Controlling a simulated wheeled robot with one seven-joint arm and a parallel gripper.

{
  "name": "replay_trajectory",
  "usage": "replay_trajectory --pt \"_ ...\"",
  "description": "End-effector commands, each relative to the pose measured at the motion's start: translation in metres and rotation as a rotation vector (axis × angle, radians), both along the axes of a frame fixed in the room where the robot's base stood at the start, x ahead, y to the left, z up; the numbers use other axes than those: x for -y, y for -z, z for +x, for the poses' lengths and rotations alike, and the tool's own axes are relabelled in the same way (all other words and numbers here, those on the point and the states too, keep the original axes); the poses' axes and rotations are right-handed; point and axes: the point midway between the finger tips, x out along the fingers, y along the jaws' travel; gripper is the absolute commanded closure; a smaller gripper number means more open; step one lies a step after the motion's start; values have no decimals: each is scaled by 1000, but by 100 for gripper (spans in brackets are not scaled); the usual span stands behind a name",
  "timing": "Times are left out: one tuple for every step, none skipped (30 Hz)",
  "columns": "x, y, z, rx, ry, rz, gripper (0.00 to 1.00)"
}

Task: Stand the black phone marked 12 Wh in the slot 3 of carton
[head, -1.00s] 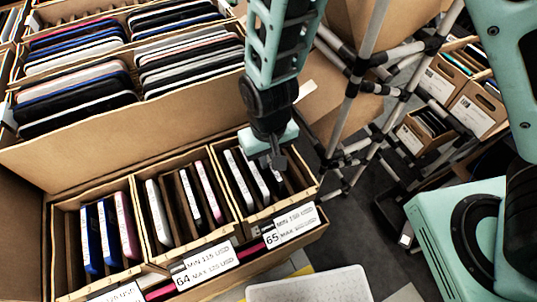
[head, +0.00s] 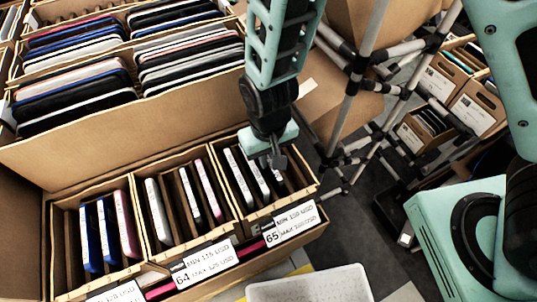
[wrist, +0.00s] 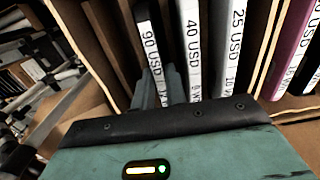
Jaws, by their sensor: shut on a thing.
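My gripper (head: 278,161) is shut on a dark phone in the right-hand carton (head: 305,192), the one above the label 65. In the wrist view my gripper (wrist: 160,88) closes on this black phone (wrist: 146,30), whose white edge label reads 90 USD. The lower line of the label is mostly hidden by the fingers, so I cannot read its Wh mark. The phone stands upright between the carton's dividers. Beside it stand a phone marked 40 USD (wrist: 192,45) and one marked 25 USD (wrist: 233,45). I cannot tell whether the held phone's foot touches the carton floor.
Carton 64 (head: 233,232) stands left of it with several phones, one pink. A further carton (head: 57,240) holds blue and pink phones. Behind is a big box (head: 110,150) full of devices. A white tray (head: 310,290) lies in front. A pipe frame (head: 365,80) rises at right.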

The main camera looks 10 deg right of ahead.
Motion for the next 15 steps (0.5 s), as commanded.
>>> replay_trajectory --pt "0 0 0 0 0 0 100" --pt "0 0 0 0 0 0 100" --pt "0 0 0 0 0 0 100" --pt "0 0 0 0 0 0 100" --pt "0 0 0 0 0 0 100" --pt "0 0 0 0 0 0 100" --pt "0 0 0 0 0 0 100" --pt "0 0 0 0 0 0 78" --pt "0 0 0 0 0 0 67" --pt "0 0 0 0 0 0 61" --pt "0 0 0 0 0 0 61" --pt "0 0 0 0 0 0 61" --pt "0 0 0 0 0 0 61" --pt "0 0 0 0 0 0 61" --pt "0 0 0 0 0 0 61"
